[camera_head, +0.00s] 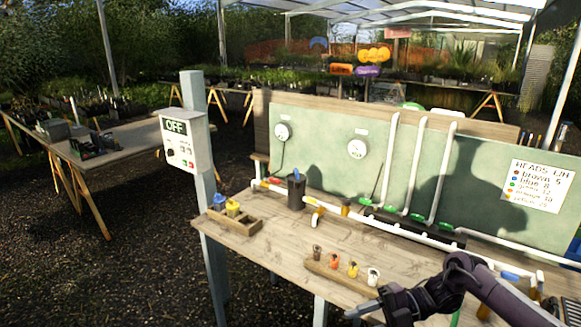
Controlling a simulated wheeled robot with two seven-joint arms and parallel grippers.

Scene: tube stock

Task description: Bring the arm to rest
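My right arm comes in from the lower right. Its dark gripper (358,309) points left, low in front of the workbench's (277,246) front edge as seen here. Its fingers are small and seen at a slant, so I cannot tell whether they are open or shut. No object shows clearly in them. My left arm and gripper are not in view.
A wooden strip (338,277) with several small coloured fittings lies close to the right gripper. A wooden tray (234,221), a black cup (296,192) and white pipes (400,232) occupy the bench. A grey post (207,215) carries an "OFF" box (185,140) at left.

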